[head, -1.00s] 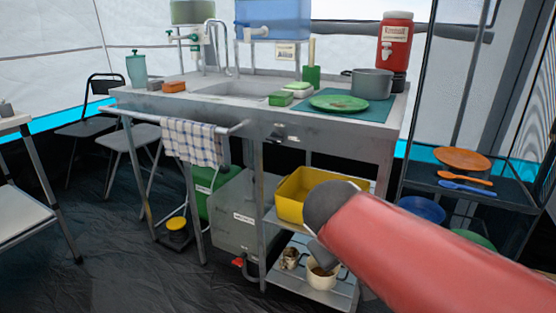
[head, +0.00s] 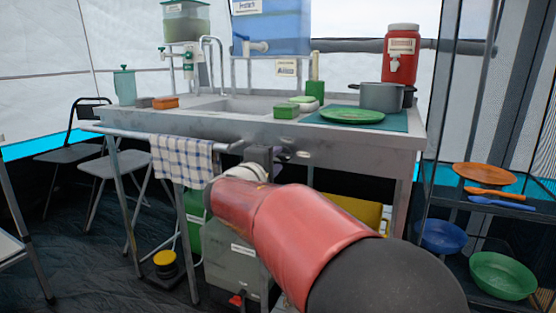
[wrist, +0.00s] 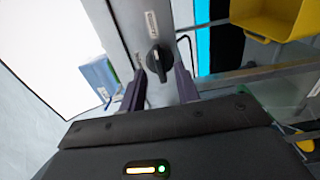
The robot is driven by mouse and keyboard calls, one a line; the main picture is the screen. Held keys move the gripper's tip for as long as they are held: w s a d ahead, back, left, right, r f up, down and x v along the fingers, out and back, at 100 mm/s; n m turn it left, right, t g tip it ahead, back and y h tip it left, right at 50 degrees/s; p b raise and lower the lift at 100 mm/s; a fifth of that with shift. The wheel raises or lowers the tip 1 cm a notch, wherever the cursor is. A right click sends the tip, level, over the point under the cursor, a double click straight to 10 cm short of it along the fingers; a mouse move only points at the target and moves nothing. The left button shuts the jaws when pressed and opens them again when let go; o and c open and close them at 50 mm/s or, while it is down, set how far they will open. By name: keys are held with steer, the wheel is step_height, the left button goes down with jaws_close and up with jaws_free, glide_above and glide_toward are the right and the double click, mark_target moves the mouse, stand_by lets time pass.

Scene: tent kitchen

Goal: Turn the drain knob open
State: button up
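The drain knob (wrist: 158,62) is dark with a pointed grip, on the grey front panel of the sink (head: 340,146). In the wrist view it shows just ahead of and between my fingertips. My gripper (wrist: 160,73) is open, with one finger on each side of the knob. I cannot tell whether either finger touches it. In the head view my gripper (head: 268,157) is at the panel's front, partly behind my red arm, and I cannot make out the knob there.
A checked towel (head: 182,160) hangs on the front rail left of my gripper. A yellow bin (head: 371,215) is below the counter. A black shelf with bowls, including a green one (head: 503,275), stands right. A grey tank (head: 232,264) is underneath.

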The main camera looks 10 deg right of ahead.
steer(key=shift+x, duration=0.95)
jaws_close()
steer(key=shift+n, duration=0.3)
steer(key=n, duration=0.3)
steer(key=shift+n+p, duration=0.35)
steer(key=shift+n, duration=0.05)
steer(key=n+p, duration=0.2)
steer(key=n, duration=0.2)
steer(key=shift+n, duration=0.3)
steer(key=n+p, duration=0.3)
steer(key=n, duration=0.2)
steer(key=shift+r, duration=0.1)
steer(key=shift+n+p, duration=1.55)
steer(key=shift+n, duration=0.45)
steer(key=shift+f, duration=0.2)
